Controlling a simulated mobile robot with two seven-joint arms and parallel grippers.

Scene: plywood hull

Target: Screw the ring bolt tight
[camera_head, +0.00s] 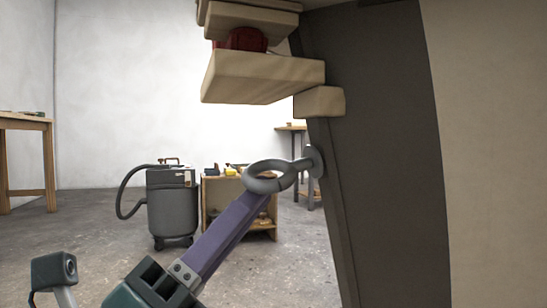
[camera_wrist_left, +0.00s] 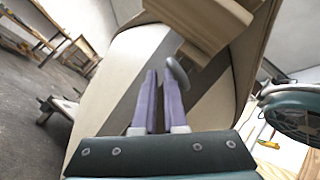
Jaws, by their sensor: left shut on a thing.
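The grey ring bolt (camera_head: 268,182) sticks out from the dark edge strip of the hull (camera_head: 385,150), its ring pointing left. A round collar (camera_head: 314,160) sits at the strip; I cannot tell whether it is flush against it. My left gripper (camera_head: 262,197) reaches up from below, its purple fingers shut on the ring's near lower side. In the left wrist view the two fingers (camera_wrist_left: 162,80) lie close together, and part of the bolt (camera_wrist_left: 178,73) shows by the right fingertip. The bolt's thread is hidden. My right gripper is not in view.
Pale wooden blocks (camera_head: 262,78) jut out above the ring bolt, with a red thing (camera_head: 246,39) between them. A grey shop vacuum (camera_head: 172,205) and a low wooden cabinet (camera_head: 262,234) stand behind. A wooden table (camera_head: 24,122) is at the far left.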

